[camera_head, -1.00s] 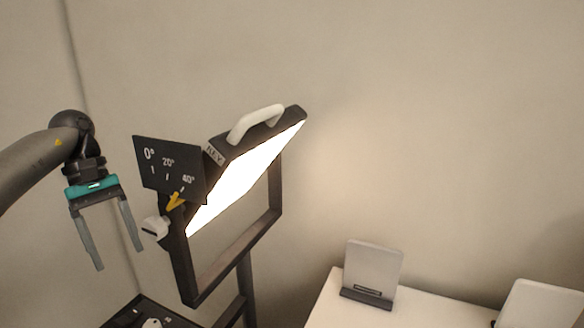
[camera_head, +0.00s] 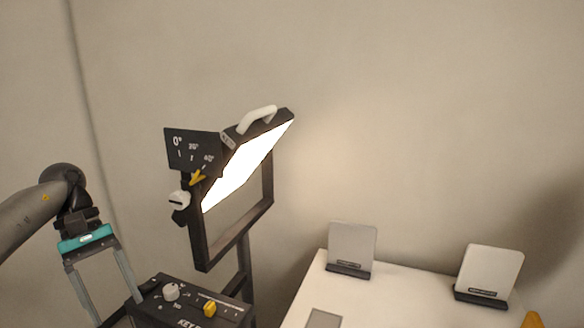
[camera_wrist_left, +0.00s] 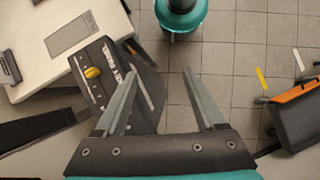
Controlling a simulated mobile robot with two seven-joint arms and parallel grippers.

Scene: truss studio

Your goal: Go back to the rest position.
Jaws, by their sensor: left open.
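My left gripper (camera_head: 118,305) is at the lower left of the head view, pointing down. Its two grey fingers are apart with nothing between them; one fingertip runs near or past the bottom edge. It is left of the black control box (camera_head: 205,312), and I cannot tell its exact distance from it. In the left wrist view, the open fingers (camera_wrist_left: 160,75) hang above the tiled floor, with the control box beside and partly behind the left finger.
A lit lamp panel (camera_head: 245,165) with a white handle sits tilted in a black yoke (camera_head: 233,246), its yellow pointer near 40°. A white table (camera_head: 380,305) at right bears two upright grey plates (camera_head: 351,247) (camera_head: 490,270). The wrist view shows a dark orange-edged case (camera_wrist_left: 300,122) and open floor (camera_wrist_left: 235,75).

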